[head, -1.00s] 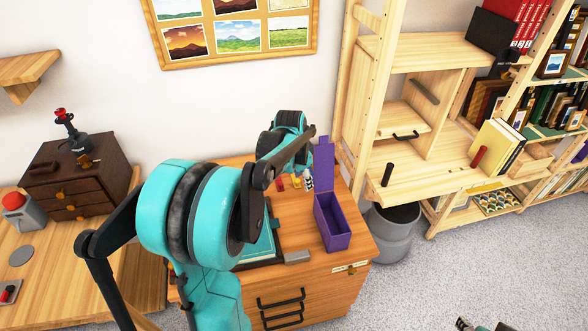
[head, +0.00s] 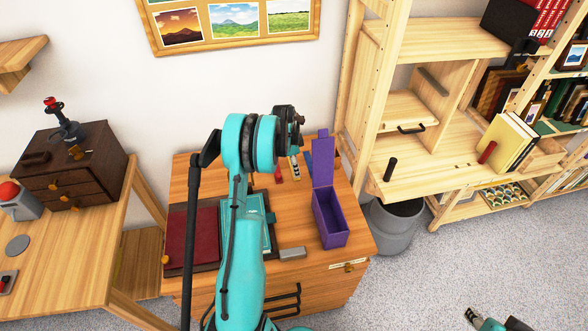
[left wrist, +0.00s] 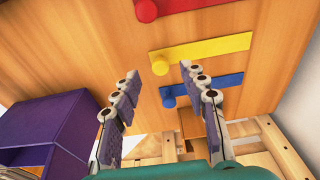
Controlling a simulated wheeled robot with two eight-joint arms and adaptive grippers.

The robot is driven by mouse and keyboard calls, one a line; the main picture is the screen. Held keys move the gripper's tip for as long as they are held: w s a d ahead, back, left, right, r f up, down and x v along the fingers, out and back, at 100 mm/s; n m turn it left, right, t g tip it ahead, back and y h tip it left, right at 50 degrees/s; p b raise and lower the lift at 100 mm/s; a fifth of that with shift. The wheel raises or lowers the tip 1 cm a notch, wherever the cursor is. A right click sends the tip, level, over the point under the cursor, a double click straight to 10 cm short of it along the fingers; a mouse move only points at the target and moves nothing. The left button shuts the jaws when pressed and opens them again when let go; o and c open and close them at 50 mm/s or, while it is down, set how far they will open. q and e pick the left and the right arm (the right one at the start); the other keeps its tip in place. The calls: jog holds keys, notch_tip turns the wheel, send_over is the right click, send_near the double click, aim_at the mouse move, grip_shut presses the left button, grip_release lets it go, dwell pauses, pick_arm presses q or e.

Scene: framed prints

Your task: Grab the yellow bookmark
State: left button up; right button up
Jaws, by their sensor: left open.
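The yellow bookmark (left wrist: 207,47) lies flat on the wooden cabinet top, with a round yellow knob at its left end in the left wrist view. A red bookmark (left wrist: 190,4) and a blue bookmark (left wrist: 205,90) lie on either side of it. My left gripper (left wrist: 160,74) is open and empty. Its fingertips show on either side of the yellow knob, but I cannot tell how high above it they are. In the head view my left arm hides most of this spot; the red bookmark (head: 279,175) shows. Part of my right gripper (head: 474,318) shows at the bottom right.
An open purple box (head: 331,222) with a raised lid stands close right of the bookmarks on the cabinet top (head: 290,268). A dark red book (head: 190,240), a teal book and a grey block (head: 292,253) lie nearer the front. Shelves (head: 430,175) stand right.

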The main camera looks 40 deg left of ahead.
pick_arm(q)
jog(key=shift+w+f+b, duration=0.2)
jog(key=shift+f+b, duration=0.1)
jog(key=shift+f, duration=0.8)
jog(key=shift+d+f, duration=0.1)
jog(key=shift+f, duration=0.35)
jog(key=shift+r, duration=0.1)
jog(key=shift+c, duration=0.2)
grip_shut()
